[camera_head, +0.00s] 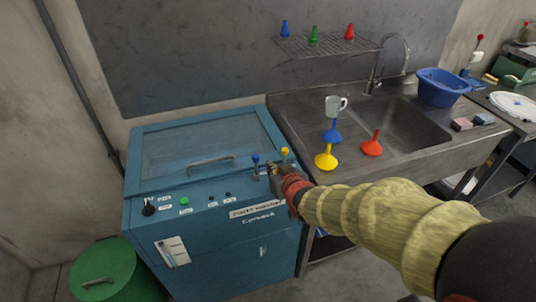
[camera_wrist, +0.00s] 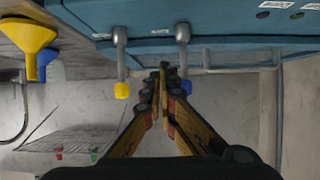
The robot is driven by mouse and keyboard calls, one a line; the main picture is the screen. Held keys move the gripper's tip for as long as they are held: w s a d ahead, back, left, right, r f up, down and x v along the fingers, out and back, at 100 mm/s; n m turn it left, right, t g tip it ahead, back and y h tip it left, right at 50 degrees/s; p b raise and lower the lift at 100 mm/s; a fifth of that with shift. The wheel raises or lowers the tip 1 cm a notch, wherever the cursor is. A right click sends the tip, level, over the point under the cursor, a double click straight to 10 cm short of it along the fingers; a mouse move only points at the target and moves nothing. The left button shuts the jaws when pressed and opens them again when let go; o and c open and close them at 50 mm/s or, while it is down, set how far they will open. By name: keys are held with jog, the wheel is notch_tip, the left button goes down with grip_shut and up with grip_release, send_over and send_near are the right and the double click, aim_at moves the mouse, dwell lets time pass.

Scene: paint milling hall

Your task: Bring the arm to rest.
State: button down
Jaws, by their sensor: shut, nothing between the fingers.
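My arm, in a yellow sleeve with a red cuff, reaches in from the lower right of the head view to the blue machine (camera_head: 265,238). My gripper (camera_head: 271,168) is at the machine's right top edge, by a lever with a blue knob (camera_head: 255,159) and one with a yellow knob (camera_head: 285,152). In the wrist view my gripper (camera_wrist: 163,70) is shut and empty. Its fingertips lie between the yellow-knobbed lever (camera_wrist: 121,62) and the blue-knobbed lever (camera_wrist: 183,60), closer to the blue one. I cannot tell whether they touch it.
A wire shelf (camera_head: 325,45) hangs above. A green bin (camera_head: 103,270) stands at lower left.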

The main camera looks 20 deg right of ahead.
jog(key=s+d+f+g+h, duration=0.1)
jog(key=s+f+g, duration=0.2)
jog(key=s, duration=0.4)
jog(key=s+d+f+g, duration=0.1)
jog(key=s+f+g, duration=0.25)
jog(key=s, duration=0.35)
jog(key=s+f+v, duration=0.1)
jog(key=s+v, duration=0.1)
jog(key=v, duration=0.8)
jog(key=s+f+v, duration=0.1)
jog(key=s+v, duration=0.1)
jog(key=v, duration=0.8)
jog(key=shift+s+a+m, duration=0.2)
jog(key=shift+a+m, duration=0.1)
jog(key=shift+a, duration=0.05)
jog(key=shift+f+g, duration=0.1)
jog(key=shift+g, duration=0.15)
